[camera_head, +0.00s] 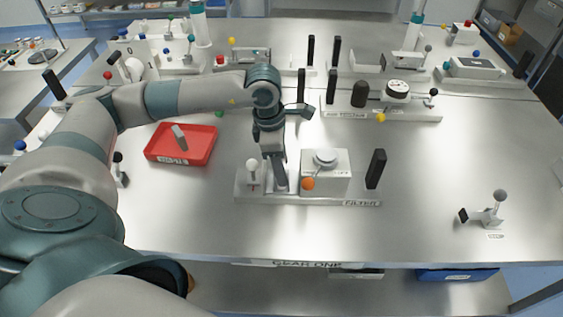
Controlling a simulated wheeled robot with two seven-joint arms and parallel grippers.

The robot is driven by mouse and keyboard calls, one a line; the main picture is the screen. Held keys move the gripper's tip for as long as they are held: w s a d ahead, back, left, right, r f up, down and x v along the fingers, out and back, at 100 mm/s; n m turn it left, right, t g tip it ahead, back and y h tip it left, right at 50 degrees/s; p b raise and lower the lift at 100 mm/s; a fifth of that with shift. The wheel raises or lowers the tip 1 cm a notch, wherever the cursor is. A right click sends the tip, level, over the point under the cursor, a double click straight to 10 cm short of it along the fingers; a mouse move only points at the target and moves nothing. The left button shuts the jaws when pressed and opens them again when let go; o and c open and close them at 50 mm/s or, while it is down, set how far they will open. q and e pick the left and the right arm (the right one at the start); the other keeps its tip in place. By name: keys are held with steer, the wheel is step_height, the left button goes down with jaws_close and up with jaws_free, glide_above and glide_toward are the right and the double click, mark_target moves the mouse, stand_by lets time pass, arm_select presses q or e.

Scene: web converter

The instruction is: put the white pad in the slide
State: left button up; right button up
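My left gripper (281,184) points down into the filter fixture (340,202), between the white-knobbed lever on the left and the white block (340,180) on the right. Its fingertips are close together and small in the picture, so I cannot tell whether they are shut or hold something. A bright patch shows beside the fingers, but I cannot tell whether it is the white pad or part of the slide. I cannot pick out the pad with certainty. The slide is partly hidden by the gripper. My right gripper is not in view.
A red tray (152,155) with a grey piece (180,137) lies left of the fixture. A black upright handle (376,168) stands at the fixture's right end. A gauge fixture (397,90) stands behind. A small lever (493,212) stands at right; the table between is clear.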

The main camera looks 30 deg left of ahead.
arm_select(q)
steer(key=shift+f+b, duration=0.25)
steer(key=shift+b, duration=0.05)
steer(key=o, duration=1)
steer(key=shift+r, duration=0.1)
steer(key=shift+r+p, duration=0.2)
steer(key=shift+p, duration=0.15)
steer(key=shift+r, duration=0.15)
steer(key=r+b, duration=0.1)
steer(key=r, duration=0.2)
steer(key=a+r+b, duration=0.1)
steer(key=r, duration=0.3)
steer(key=s+r+b, duration=0.1)
steer(key=r, duration=0.3)
steer(key=shift+a+r+b, duration=0.2)
steer(key=shift+a+b, duration=0.05)
steer(key=shift+b, duration=0.05)
